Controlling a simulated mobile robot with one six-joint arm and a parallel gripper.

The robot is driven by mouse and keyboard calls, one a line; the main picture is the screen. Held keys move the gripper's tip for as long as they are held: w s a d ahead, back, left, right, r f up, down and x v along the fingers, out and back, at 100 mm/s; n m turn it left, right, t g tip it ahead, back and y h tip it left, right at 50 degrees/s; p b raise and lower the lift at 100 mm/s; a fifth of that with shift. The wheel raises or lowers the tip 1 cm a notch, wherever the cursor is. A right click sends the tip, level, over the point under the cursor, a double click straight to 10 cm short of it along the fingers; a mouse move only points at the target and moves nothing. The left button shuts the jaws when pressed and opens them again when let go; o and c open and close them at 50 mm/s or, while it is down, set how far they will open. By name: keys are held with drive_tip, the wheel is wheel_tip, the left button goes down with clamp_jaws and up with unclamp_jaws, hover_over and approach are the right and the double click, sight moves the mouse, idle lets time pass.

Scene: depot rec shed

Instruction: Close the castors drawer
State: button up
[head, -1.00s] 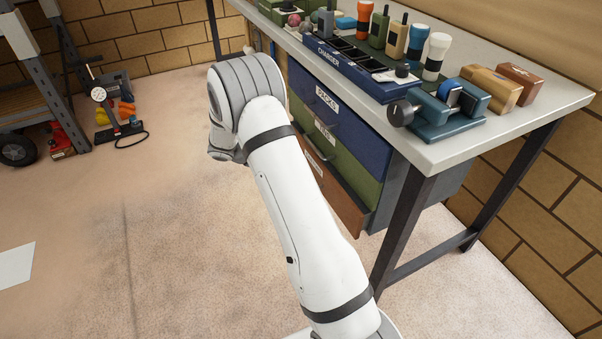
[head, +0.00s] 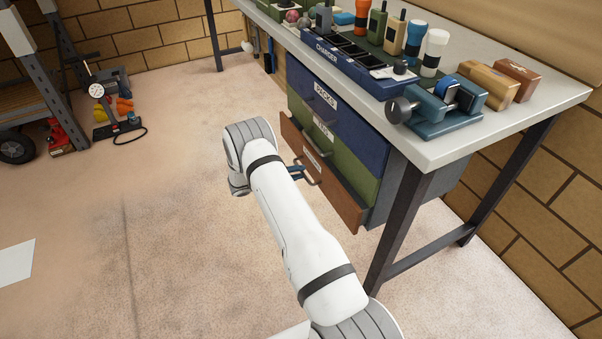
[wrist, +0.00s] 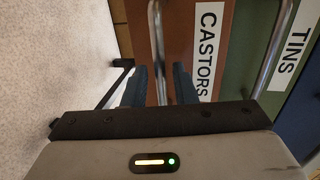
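The castors drawer is the brown bottom drawer (head: 346,208) under the bench, standing out past the drawers above it. In the wrist view its brown front (wrist: 182,40) carries a white CASTORS label (wrist: 206,52) and a metal bar handle (wrist: 157,40). My gripper (wrist: 161,78) is open, with one dark finger on each side of the handle bar and visible gaps between. In the head view the gripper (head: 297,173) is at the drawer's handle, partly hidden behind my arm.
Above are the green TINS drawer (head: 345,160) and the blue PACKS drawer (head: 350,118), both apparently shut. The workbench top (head: 450,150) overhangs them, with a dark leg (head: 398,225) at the near right. The floor (head: 180,250) left of the drawers is clear.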

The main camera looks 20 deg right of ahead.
drive_tip(key=shift+x, duration=1)
drive_tip(key=shift+c, duration=0.3)
clamp_jaws()
